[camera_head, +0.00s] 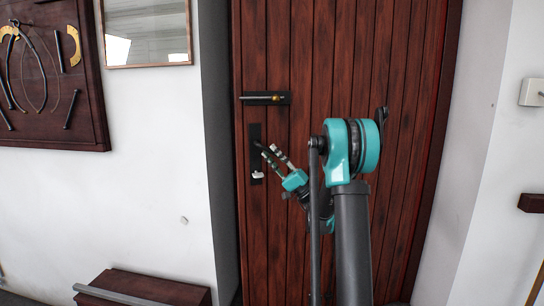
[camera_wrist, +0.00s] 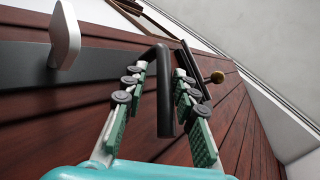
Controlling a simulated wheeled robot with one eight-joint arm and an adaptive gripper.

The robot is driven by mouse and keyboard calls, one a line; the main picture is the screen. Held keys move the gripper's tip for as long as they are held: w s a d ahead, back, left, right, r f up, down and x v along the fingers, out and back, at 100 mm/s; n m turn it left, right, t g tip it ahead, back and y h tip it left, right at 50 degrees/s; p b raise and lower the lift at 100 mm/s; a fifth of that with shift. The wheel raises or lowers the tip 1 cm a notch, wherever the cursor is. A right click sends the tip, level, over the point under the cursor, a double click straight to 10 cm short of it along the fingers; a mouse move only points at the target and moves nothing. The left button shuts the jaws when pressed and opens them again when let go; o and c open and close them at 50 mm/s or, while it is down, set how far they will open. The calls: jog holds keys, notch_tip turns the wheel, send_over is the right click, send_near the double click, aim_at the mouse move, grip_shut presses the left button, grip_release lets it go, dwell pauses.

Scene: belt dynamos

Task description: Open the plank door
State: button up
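The plank door (camera_head: 340,60) is dark red-brown with vertical boards and looks shut in its frame. A black plate (camera_head: 255,132) on its left side carries a white turn piece (camera_head: 257,175). In the wrist view the plate (camera_wrist: 25,55) runs in from the left, with the white turn piece (camera_wrist: 66,32) on it. A black bent handle (camera_wrist: 165,95) stands out between the fingers of my gripper (camera_wrist: 161,72). My gripper (camera_head: 269,149) is open, one finger on each side of the handle, with gaps visible. The handle is hard to make out in the head view.
A dark wooden bench (camera_head: 150,287) stands at lower left. A tool board (camera_head: 50,70) hangs on the left wall.

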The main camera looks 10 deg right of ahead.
jog(key=shift+o, duration=0.7)
jog(key=shift+a, duration=0.1)
jog(key=v, duration=1.2)
